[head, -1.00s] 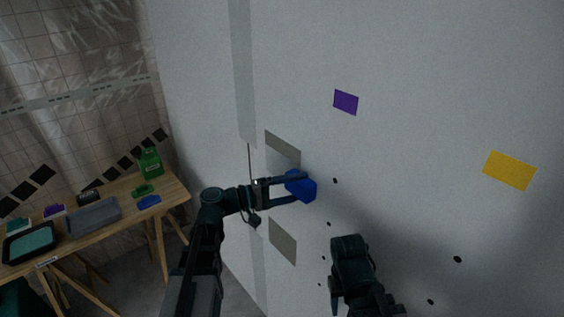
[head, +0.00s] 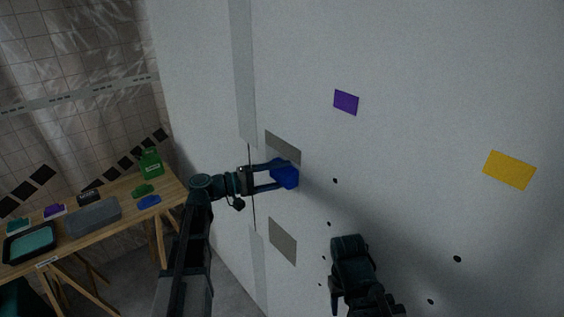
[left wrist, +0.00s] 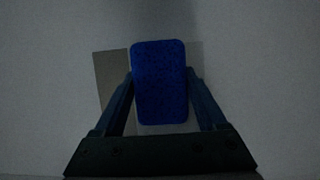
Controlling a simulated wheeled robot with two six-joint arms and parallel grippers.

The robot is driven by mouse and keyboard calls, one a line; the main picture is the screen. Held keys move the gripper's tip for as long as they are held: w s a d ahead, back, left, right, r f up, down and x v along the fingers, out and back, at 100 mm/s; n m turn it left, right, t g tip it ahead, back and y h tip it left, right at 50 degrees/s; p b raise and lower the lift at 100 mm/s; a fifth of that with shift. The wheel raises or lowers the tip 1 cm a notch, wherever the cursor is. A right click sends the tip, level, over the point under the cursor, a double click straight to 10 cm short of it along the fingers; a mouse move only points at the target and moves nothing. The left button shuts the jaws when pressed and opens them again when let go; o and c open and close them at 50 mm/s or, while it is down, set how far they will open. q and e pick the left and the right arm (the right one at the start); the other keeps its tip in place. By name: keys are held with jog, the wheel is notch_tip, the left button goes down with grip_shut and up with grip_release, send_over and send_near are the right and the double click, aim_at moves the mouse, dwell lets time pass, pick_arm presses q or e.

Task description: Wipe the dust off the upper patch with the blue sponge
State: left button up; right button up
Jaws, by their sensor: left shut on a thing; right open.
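The blue sponge (head: 285,175) is held between the fingers of my left gripper (head: 272,176), which is shut on it. The sponge is in front of the panel, at the lower edge of the upper grey dust patch (head: 283,143). In the left wrist view the sponge (left wrist: 159,82) covers part of a patch, whose grey-brown left part (left wrist: 112,80) shows beside it. I cannot tell whether the sponge touches the panel. A lower grey patch (head: 283,240) lies below. My right gripper (head: 335,300) is low in front of the panel, its fingers mostly hidden.
The white panel (head: 420,60) bears a purple square (head: 346,102), a yellow square (head: 509,170) and several dark dots.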

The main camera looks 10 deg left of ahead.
aim_at(294, 165)
pick_arm(q)
jog(key=shift+w+a, duration=1.2)
jog(key=shift+a, duration=0.3)
jog(key=shift+w+a, duration=1.2)
jog(key=shift+a, duration=0.35)
jog(key=shift+w+a, duration=1.2)
jog(key=shift+a, duration=0.3)
jog(key=r+p, duration=0.1)
jog(key=a+r+p, duration=0.1)
jog(key=w+r+p, duration=0.1)
jog(key=shift+a+r, duration=0.2)
jog(key=shift+a, duration=0.1)
jog(key=shift+f, duration=0.1)
jog(key=shift+d, duration=0.1)
jog(key=shift+s+d, duration=1.15)
jog(key=shift+d, duration=0.3)
jog(key=shift+s+d, duration=0.9)
jog(key=shift+d, duration=0.35)
jog(key=shift+s, duration=0.1)
jog(key=shift+s+d, duration=1.05)
jog(key=shift+d, duration=0.3)
jog(key=shift+s+d, duration=1.05)
jog(key=shift+d, duration=0.3)
